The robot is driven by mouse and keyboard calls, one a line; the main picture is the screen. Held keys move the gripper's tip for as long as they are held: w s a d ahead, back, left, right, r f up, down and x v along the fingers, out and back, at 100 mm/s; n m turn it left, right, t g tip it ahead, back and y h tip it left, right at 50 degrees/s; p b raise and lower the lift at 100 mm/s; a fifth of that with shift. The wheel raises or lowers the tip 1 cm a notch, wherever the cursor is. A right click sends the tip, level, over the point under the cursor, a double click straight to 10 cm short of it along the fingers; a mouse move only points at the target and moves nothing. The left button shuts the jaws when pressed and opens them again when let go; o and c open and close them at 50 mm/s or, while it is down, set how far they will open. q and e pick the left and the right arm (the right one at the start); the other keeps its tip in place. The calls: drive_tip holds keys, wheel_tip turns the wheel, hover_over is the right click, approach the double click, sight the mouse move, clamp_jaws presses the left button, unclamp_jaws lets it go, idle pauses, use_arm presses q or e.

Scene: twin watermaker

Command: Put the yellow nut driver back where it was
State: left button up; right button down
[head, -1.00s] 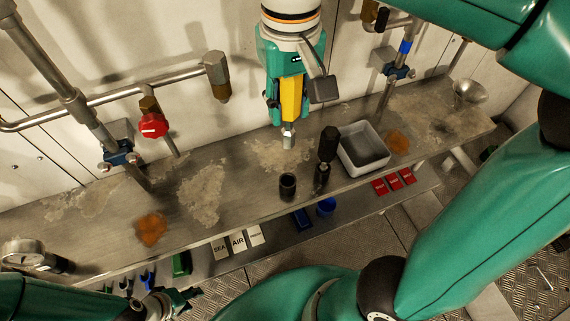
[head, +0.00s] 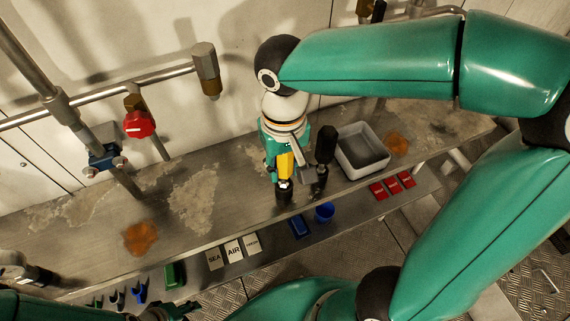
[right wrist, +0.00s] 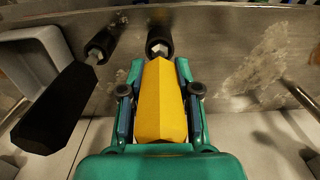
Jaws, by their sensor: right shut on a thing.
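The yellow nut driver (head: 287,165) is upright in my right gripper (head: 285,172), which is shut on its handle. The handle also shows between the fingers in the right wrist view (right wrist: 160,105). Below it, a short black round holder (head: 284,196) stands on the metal shelf. The driver's metal tip is at the mouth of this holder (right wrist: 159,38); I cannot tell how far inside it is. My left gripper (head: 172,308) shows only partly at the bottom left edge, and its jaws are unclear.
A black-handled tool (head: 326,145) stands just right of my right gripper, close to it. A grey tray (head: 345,163) is right of that. Blue, red and labelled items line the shelf's front below. A red-knobbed valve (head: 139,124) is at left. The shelf's left middle is clear.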

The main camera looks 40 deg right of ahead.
drive_tip(key=shift+s+f, duration=0.1)
drive_tip(key=c, duration=0.8)
unclamp_jaws()
wheel_tip(320, 180, up, 12)
drive_tip(key=shift+r+p, duration=0.1)
drive_tip(key=shift+p, duration=1.05)
